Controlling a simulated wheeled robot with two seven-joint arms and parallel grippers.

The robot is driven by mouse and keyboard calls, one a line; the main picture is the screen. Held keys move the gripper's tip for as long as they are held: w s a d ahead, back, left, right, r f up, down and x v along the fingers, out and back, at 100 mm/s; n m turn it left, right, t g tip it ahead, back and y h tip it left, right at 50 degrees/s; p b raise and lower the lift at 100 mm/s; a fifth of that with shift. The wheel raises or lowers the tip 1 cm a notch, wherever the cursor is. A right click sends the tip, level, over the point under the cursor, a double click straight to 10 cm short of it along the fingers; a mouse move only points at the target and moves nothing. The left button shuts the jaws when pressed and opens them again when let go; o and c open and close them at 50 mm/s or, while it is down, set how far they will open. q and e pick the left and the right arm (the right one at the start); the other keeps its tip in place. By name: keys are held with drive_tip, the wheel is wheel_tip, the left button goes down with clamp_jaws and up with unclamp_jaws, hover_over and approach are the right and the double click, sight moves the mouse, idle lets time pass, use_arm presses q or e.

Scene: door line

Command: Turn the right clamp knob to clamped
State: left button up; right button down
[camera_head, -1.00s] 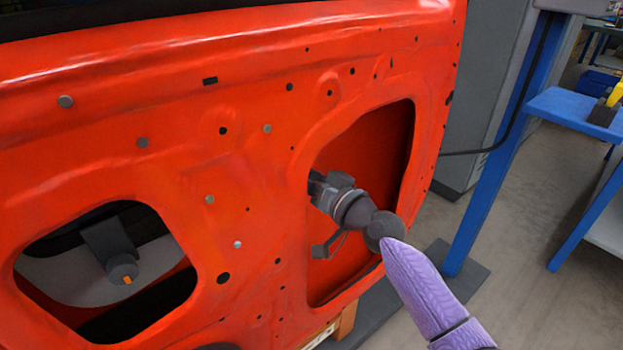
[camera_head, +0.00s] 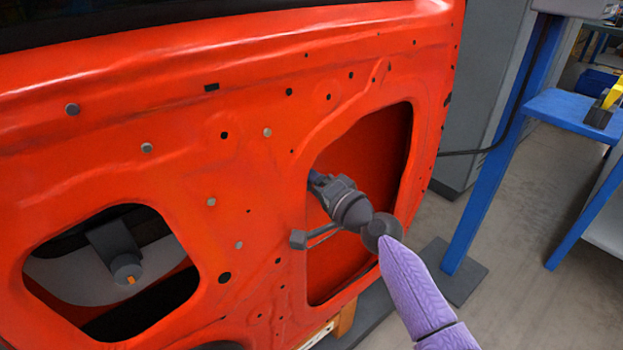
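A red car door panel (camera_head: 200,150) fills the left and middle of the view. A dark round knob with an orange mark (camera_head: 126,270) shows inside its left opening, on a dark bracket. My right arm comes in from the lower right in a purple sleeve, and its grey gripper (camera_head: 312,215) is at the right opening. One finger sticks out to the left at the opening's edge; the other reaches up toward the opening's upper left edge, so the fingers look spread. The right clamp knob cannot be made out; the gripper covers that area. My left gripper is out of view.
A blue post (camera_head: 490,165) with a dark foot plate stands to the right of the door. A blue shelf (camera_head: 575,112) holds a yellow and black object (camera_head: 604,107). A grey cabinet (camera_head: 480,85) stands behind. Grey floor lies open at the lower right.

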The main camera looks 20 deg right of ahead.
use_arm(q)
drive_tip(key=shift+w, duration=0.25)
use_arm(e)
drive_tip(key=shift+m, duration=0.4)
drive_tip(key=shift+f, duration=0.1)
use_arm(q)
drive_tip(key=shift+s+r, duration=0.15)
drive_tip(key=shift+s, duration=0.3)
use_arm(e)
drive_tip(key=shift+c, duration=0.7)
unclamp_jaws()
drive_tip(key=shift+s, duration=0.1)
use_arm(q)
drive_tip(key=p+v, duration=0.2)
drive_tip(key=p, duration=0.1)
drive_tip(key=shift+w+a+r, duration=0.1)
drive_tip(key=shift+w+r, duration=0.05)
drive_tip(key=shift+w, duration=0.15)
use_arm(e)
drive_tip(key=v, duration=0.9)
drive_tip(key=shift+s+d, duration=0.15)
drive_tip(key=shift+s, duration=0.15)
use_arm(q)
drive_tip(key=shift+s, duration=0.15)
